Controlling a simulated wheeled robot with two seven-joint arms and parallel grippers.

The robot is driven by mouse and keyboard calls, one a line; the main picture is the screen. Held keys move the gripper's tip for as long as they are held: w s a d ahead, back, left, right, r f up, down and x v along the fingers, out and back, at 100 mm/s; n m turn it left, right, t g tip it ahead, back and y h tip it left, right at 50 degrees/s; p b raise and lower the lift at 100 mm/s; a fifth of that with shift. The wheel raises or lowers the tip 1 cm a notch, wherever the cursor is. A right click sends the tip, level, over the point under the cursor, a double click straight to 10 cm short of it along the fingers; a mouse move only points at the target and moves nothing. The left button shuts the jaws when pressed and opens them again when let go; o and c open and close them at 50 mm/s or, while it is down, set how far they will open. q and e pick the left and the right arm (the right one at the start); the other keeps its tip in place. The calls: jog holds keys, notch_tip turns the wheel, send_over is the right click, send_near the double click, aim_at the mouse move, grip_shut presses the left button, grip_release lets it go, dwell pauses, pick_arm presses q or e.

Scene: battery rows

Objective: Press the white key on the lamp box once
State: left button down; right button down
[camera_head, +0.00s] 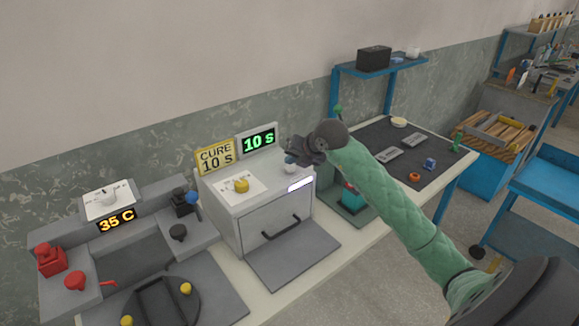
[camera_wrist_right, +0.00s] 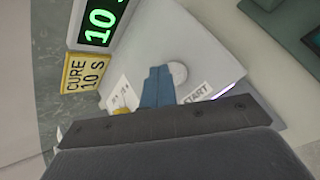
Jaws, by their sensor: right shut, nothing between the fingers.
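The lamp box (camera_head: 268,220) is a grey box with a handled front door, a yellow knob on a white dial plate (camera_head: 241,186), a yellow "CURE 10 S" sign and a green "10 s" display (camera_head: 259,141). The round white key (camera_head: 291,169) is on its top at the right. In the right wrist view the key (camera_wrist_right: 179,74) sits by a "START" label. My right gripper (camera_head: 290,158) is shut and empty, over the box's top close to the key. Its blue fingertips (camera_wrist_right: 160,72) partly overlap the key's edge; I cannot tell whether they touch. My left gripper is not in view.
Left of the box is a unit with a "35 C" display (camera_head: 116,220), red knobs and a black lid. On the right, a dark mat (camera_head: 385,137) holds grey bars and small parts. A blue shelf (camera_head: 380,68) stands behind. My right arm spans the table's right part.

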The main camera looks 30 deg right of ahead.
aim_at(292, 169)
jog(key=shift+r, duration=0.35)
jog(key=shift+r+p, duration=1)
jog(key=shift+r, duration=1.5)
